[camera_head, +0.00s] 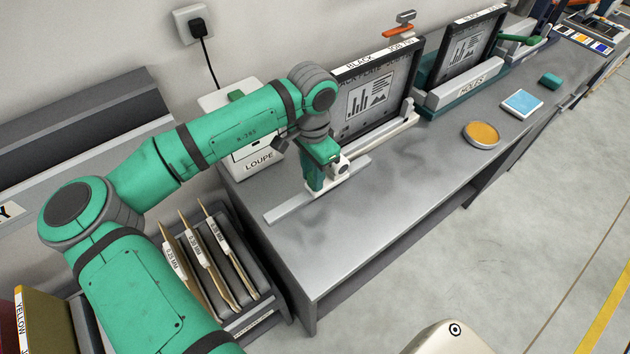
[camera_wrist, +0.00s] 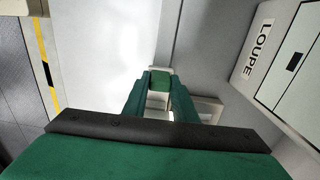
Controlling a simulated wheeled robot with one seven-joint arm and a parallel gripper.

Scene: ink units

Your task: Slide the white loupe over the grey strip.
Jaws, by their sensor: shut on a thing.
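The grey strip (camera_head: 290,207) lies flat on the metal bench top, slanting from near the front left up to the right. My gripper (camera_head: 316,182) points down over the strip's middle and is shut on the white loupe (camera_head: 342,168), whose white body shows beside the fingers. The loupe is at the strip; whether it touches it or hangs just above is hidden by the fingers. In the wrist view, my gripper (camera_wrist: 160,88) has its fingertips close around a green grip with white loupe parts (camera_wrist: 157,101) between and behind them.
A white box labelled LOUPE (camera_head: 258,158) stands at the wall behind my gripper. A framed plate (camera_head: 372,98) on a white rail stands to the right. An orange round dish (camera_head: 481,134) and a blue pad (camera_head: 522,103) lie farther right. The bench front is clear.

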